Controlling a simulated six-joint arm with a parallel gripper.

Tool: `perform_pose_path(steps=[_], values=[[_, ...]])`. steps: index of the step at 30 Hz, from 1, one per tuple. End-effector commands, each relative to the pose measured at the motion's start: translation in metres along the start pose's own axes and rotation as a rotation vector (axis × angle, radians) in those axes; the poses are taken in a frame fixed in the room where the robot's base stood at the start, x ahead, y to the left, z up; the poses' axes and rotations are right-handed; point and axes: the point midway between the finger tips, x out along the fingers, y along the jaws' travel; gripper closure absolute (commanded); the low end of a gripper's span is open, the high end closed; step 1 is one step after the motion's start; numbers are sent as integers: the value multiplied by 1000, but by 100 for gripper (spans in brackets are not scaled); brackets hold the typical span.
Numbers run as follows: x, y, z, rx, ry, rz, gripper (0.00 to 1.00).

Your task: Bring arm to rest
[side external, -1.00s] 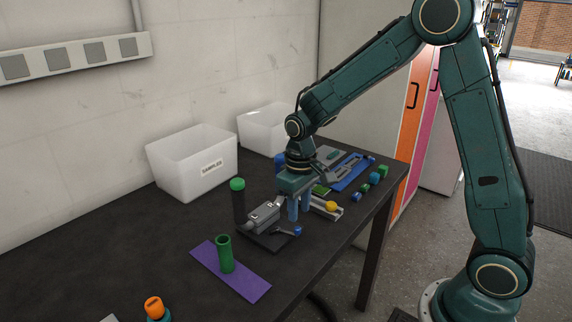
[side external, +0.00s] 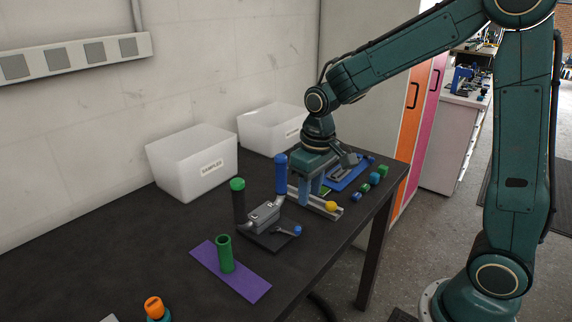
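My gripper (side external: 311,184) is above the far right part of the dark table (side external: 120,240), pointing down, with two blue-grey fingers. The fingers stand apart, with nothing visible between them.
A green tube (side external: 225,254) stands on a purple mat (side external: 245,281). A white bin labelled SAMPLES (side external: 192,166) and another white bin (side external: 270,132) stand by the wall. A blue tray (side external: 352,178) and small green and blue pieces (side external: 364,188) lie right of my gripper. An orange-topped item (side external: 154,307) is at front.

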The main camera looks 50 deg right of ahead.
Motion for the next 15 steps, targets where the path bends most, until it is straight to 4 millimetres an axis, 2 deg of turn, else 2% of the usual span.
perform_pose_path(steps=[1,6,15], values=[[-12,-1,6,0,23,0,67],[-42,-3,28,-1,80,1,67],[-84,-6,72,-1,181,2,67]])
